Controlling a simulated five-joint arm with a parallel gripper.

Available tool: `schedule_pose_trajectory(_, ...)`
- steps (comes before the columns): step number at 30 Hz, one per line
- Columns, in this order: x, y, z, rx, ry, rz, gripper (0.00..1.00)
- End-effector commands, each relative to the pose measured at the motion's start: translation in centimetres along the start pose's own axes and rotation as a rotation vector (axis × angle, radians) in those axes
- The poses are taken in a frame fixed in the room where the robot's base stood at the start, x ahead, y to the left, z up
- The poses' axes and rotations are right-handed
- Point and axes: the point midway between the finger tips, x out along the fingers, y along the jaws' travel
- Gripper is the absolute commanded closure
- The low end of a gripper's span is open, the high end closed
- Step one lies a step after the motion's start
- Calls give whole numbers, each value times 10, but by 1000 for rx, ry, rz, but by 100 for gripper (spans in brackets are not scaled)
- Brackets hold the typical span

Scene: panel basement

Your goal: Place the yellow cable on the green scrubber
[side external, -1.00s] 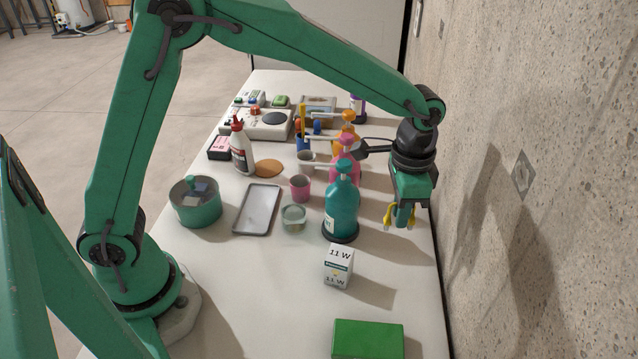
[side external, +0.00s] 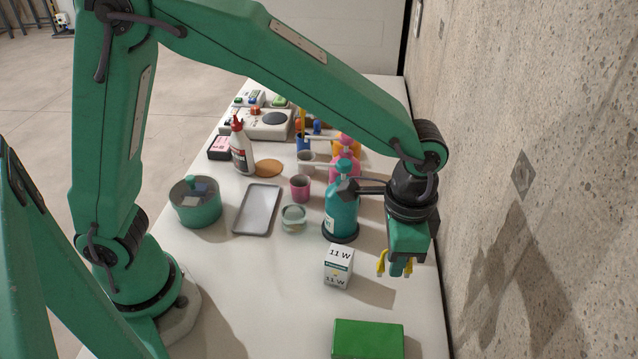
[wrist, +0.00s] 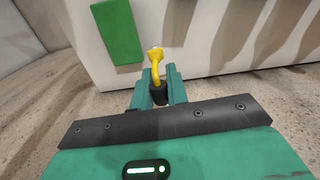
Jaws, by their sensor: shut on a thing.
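My gripper (side external: 397,268) is shut on the yellow cable (side external: 381,263), which sticks out on both sides of the fingers in the side view. It is held above the right part of the table. In the wrist view the yellow cable (wrist: 155,62) rises from between my fingertips (wrist: 154,90). The green scrubber (side external: 368,340) is a flat green block at the near edge of the picture, nearer the camera than my gripper. In the wrist view the green scrubber (wrist: 118,32) lies beyond and left of the cable, apart from it.
A white bulb box (side external: 338,267) stands left of my gripper. A teal pump bottle (side external: 341,212) stands behind that box. A grey tray (side external: 257,210) and a green pot (side external: 196,203) are farther left. The concrete wall (side external: 545,150) is close on the right. The table left of the scrubber is clear.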

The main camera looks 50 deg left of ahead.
Motion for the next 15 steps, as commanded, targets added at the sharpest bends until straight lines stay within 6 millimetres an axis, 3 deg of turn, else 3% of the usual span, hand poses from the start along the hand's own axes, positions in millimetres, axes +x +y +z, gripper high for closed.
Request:
schedule_pose_trajectory(1, -1, 15, 5, 16, 1, 0, 100)
schedule_pose_trajectory(6, -1, 50, 21, 39, 0, 0, 100)
schedule_pose_trajectory(15, -1, 72, 34, 52, 0, 0, 100)
